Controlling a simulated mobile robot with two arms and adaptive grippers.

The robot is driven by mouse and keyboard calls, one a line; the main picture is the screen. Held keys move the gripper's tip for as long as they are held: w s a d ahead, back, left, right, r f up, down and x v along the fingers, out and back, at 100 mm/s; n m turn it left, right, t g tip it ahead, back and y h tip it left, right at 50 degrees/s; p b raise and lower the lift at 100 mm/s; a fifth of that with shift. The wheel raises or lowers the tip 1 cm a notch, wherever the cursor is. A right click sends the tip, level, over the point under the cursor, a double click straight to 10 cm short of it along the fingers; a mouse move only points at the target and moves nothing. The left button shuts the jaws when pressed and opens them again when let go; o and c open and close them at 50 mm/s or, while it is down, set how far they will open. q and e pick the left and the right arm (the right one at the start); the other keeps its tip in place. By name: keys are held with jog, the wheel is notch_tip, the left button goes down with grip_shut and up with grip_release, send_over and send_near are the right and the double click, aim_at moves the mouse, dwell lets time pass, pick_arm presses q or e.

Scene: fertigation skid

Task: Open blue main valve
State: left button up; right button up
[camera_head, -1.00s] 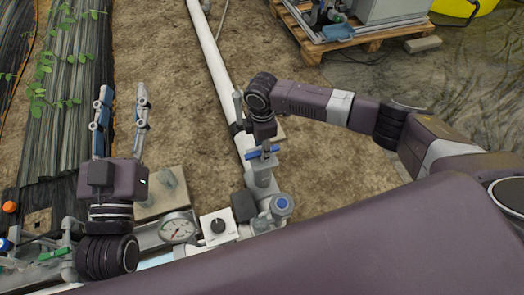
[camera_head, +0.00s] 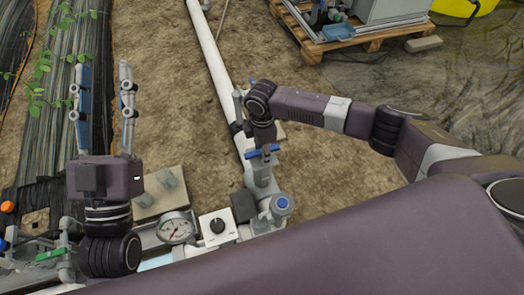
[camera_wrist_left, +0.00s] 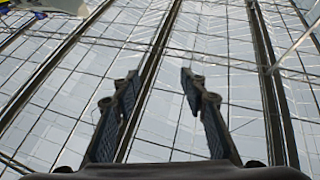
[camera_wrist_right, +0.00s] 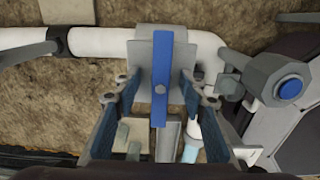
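The blue main valve has a flat blue handle (camera_head: 263,153) on the grey pipework; in the right wrist view the handle (camera_wrist_right: 160,105) stands lengthwise in the picture, across the white pipe. My right gripper (camera_head: 262,143) is over it from above. In the right wrist view its fingers (camera_wrist_right: 158,85) are open on both sides of the handle, with gaps visible between them and the blue bar. My left gripper (camera_head: 104,68) is open and empty above the left part of the skid. In the left wrist view its spread fingers (camera_wrist_left: 160,76) point at the glass roof.
A grey fitting with a blue cap (camera_head: 281,204) stands just right of the valve. A black knob box (camera_head: 217,227) and a pressure gauge (camera_head: 176,228) are left of it. The white pipe (camera_head: 212,60) runs away over bare soil. A pallet (camera_head: 345,40) stands far back.

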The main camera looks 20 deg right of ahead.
jog(key=shift+f, duration=0.1)
grip_shut()
jog(key=n, duration=0.4)
jog(key=shift+p, duration=0.4)
jog(key=n, duration=0.5)
jog(key=shift+d+n, duration=0.1)
jog(key=shift+n, duration=1.5)
jog(key=n, duration=0.4)
jog(key=shift+n, duration=1.2)
pick_arm(q)
jog(key=shift+w+f+g, duration=0.35)
jog(key=shift+f, duration=0.25)
jog(key=shift+w+f+g, duration=0.3)
jog(key=shift+f+g, duration=0.05)
jog(key=shift+f, duration=0.2)
pick_arm(e)
jog(key=shift+n, duration=0.4)
